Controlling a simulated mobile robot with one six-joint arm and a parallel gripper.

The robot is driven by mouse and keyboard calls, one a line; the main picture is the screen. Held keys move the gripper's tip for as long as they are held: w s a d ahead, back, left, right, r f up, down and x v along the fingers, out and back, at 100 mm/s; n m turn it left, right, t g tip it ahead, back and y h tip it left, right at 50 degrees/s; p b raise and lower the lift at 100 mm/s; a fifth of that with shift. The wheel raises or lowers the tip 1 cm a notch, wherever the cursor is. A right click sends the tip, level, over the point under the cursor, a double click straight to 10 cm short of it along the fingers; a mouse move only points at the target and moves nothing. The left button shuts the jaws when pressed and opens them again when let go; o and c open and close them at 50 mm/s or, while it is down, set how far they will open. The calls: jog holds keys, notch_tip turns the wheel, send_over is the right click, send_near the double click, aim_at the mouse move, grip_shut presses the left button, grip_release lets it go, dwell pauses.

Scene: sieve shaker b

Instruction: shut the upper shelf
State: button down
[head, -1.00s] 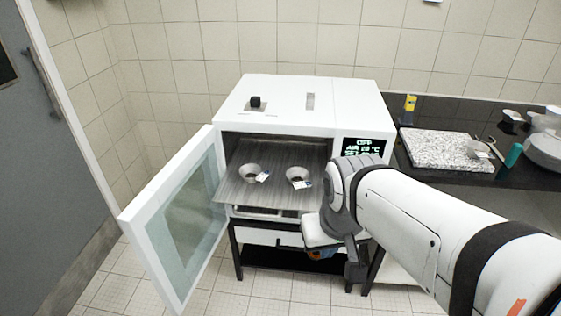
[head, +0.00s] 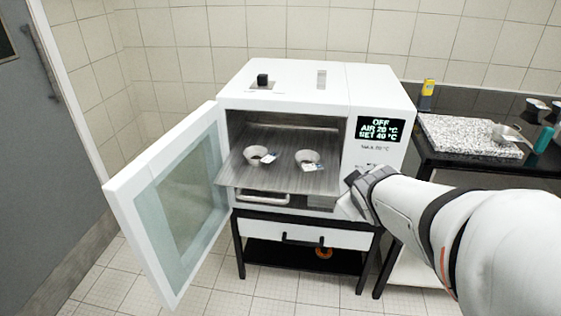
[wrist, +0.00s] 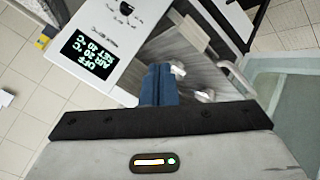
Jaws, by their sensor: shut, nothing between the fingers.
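The upper shelf (head: 281,179) is a grey metal sheet drawn partly out of the white oven (head: 300,95), with two small dishes (head: 259,155) (head: 307,158) on it. Each dish has a tag. The shelf and a dish (wrist: 206,95) also show in the wrist view. My gripper (wrist: 160,72) is shut and empty, its blue fingers together in front of the shelf in that view. In the head view my wrist is at the oven's right front, below the display, and hides the fingertips. Whether they touch the shelf cannot be told.
The oven door (head: 170,205) stands wide open to the left. A lower shelf (head: 262,198) shows under the upper one. A drawer (head: 335,238) with a black handle is below. At right a black counter (head: 450,160) holds a speckled slab (head: 470,136).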

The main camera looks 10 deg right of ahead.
aim_at(311, 203)
jog(key=w+d+f+n+t+y+b, duration=0.1)
jog(key=w+f+n+t+y+b, duration=0.3)
jog(key=f+n+b, duration=0.6)
jog(key=s+a+f+n+t+y+b, duration=0.2)
jog(key=a+f+n+y+b, duration=0.2)
jog(key=f+n+y+b, duration=0.35)
jog(key=shift+w+a+r+b, duration=0.3)
jog(key=shift+w+a+b, duration=0.35)
jog(key=shift+w, duration=1.4)
jog(key=shift+w+a+r+b, duration=0.35)
jog(key=shift+w+b, duration=0.6)
jog(key=shift+w, duration=1.05)
jog(key=shift+w+a+r+b, duration=0.2)
jog(key=shift+w+a+b, duration=0.5)
jog(key=shift+w, duration=1.35)
jog(key=shift+d, duration=0.15)
